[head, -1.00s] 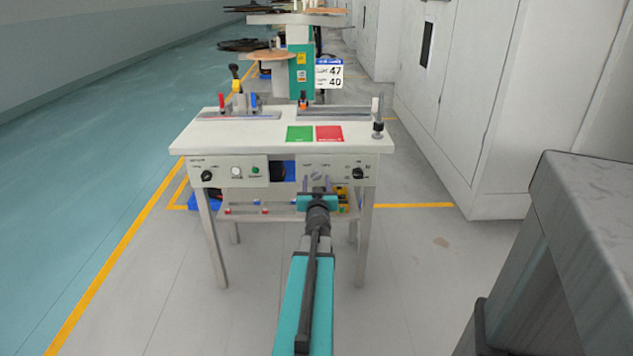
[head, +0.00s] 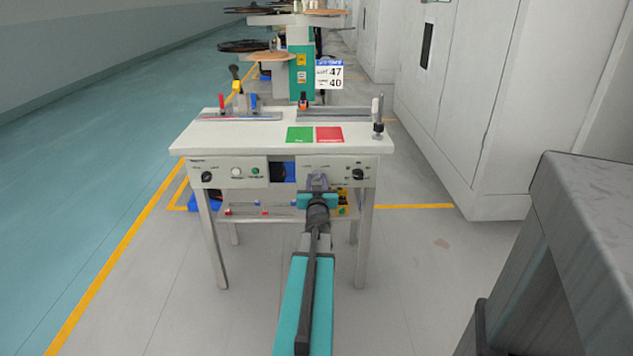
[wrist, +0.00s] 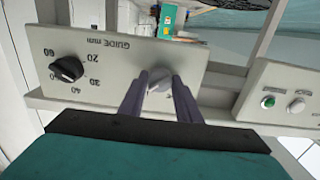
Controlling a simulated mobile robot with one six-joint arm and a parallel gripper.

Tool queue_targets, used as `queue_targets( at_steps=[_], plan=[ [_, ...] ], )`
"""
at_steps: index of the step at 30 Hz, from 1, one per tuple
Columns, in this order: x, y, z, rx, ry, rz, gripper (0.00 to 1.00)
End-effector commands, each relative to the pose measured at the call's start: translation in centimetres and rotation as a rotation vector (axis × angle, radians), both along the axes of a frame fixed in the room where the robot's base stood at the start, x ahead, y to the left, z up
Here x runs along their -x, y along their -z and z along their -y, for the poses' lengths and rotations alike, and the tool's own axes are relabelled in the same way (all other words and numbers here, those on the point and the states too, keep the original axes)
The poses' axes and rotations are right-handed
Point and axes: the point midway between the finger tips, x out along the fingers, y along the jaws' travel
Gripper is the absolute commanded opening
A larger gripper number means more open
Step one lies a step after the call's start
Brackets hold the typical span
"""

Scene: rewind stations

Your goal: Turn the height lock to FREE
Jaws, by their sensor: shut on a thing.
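The height lock appears to be the small pale grey knob (wrist: 159,80) on the grey control panel (wrist: 110,62), shown upside down in the wrist view. My gripper (wrist: 158,86) has its two dark fingers on either side of this knob and is shut on it. In the head view my gripper (head: 318,182) reaches the right-hand panel (head: 338,166) under the table's front edge and hides the knob. The lock's markings are not readable, so I cannot tell its setting.
A black dial (wrist: 66,69) marked "GUIDE mm" sits beside the knob on the same panel. The left panel (head: 227,172) carries another black dial and buttons. The white table (head: 250,135) stands above. A grey block (head: 590,230) stands close at right; floor at left is clear.

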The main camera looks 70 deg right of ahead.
Motion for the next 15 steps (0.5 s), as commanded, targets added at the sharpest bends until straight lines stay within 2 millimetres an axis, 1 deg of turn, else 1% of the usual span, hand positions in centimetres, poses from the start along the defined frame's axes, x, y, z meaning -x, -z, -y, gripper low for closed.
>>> queue_targets(
  at_steps=[8,15],
  plan=[
    [0.03,0.06,0.00,0.018,0.000,-0.046,0.08],
    [0.04,0.09,0.00,0.064,0.000,-0.162,0.08]
  ],
)
